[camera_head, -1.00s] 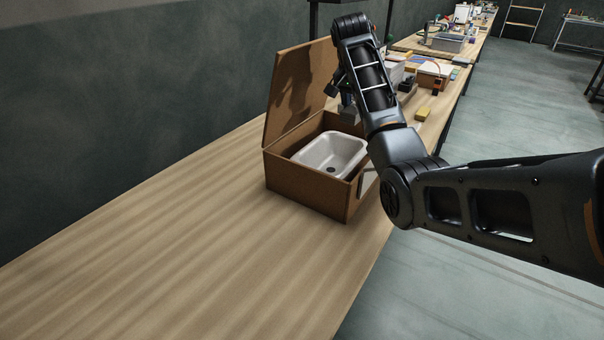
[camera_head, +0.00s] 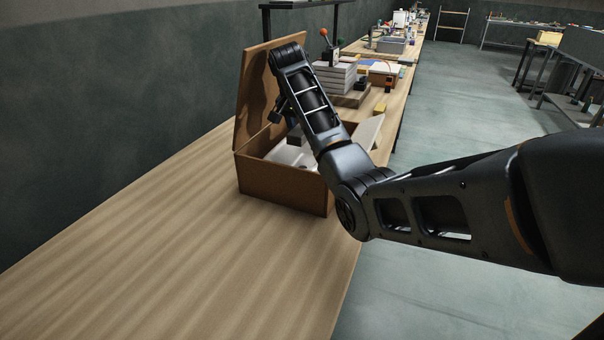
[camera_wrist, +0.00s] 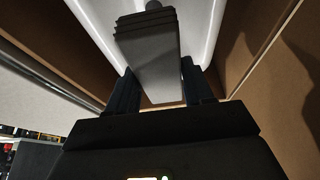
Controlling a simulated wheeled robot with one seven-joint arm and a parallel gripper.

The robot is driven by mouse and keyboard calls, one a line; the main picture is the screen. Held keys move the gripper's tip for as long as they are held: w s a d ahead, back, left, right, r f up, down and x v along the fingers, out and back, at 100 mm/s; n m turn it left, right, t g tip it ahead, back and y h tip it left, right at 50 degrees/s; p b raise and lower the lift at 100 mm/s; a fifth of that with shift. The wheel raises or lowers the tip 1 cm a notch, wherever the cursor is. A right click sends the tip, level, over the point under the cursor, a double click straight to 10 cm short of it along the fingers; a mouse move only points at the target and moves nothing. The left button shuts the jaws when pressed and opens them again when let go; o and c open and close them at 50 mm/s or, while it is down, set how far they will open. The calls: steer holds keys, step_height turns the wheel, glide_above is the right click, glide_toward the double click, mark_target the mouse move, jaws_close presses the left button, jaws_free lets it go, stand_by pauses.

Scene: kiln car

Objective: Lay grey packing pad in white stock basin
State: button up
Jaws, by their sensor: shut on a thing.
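The grey packing pad (camera_wrist: 148,62) is a dark grey block with a stepped end, held between the two black fingers of my gripper (camera_wrist: 158,88). In the head view the pad (camera_head: 296,136) hangs at the back of the white stock basin (camera_head: 283,154), partly hidden by my arm. The basin sits inside an open brown box (camera_head: 283,185). In the wrist view the basin's glossy white wall (camera_wrist: 199,28) shows behind and around the pad. I cannot tell whether the pad touches the basin. My gripper (camera_head: 288,118) points down inside the box, close to the raised lid.
The box lid (camera_head: 256,95) stands up on the left. A pale flat panel (camera_head: 366,132) shows at the box's right side. The near bench top (camera_head: 190,230) is clear.

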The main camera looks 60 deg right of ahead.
mark_target(296, 134)
step_height(296, 134, down, 10)
steer(key=shift+f, duration=0.2)
stand_by(0.3)
steer(key=shift+f, duration=0.1)
steer(key=o, duration=0.8)
steer(key=v, duration=1.2)
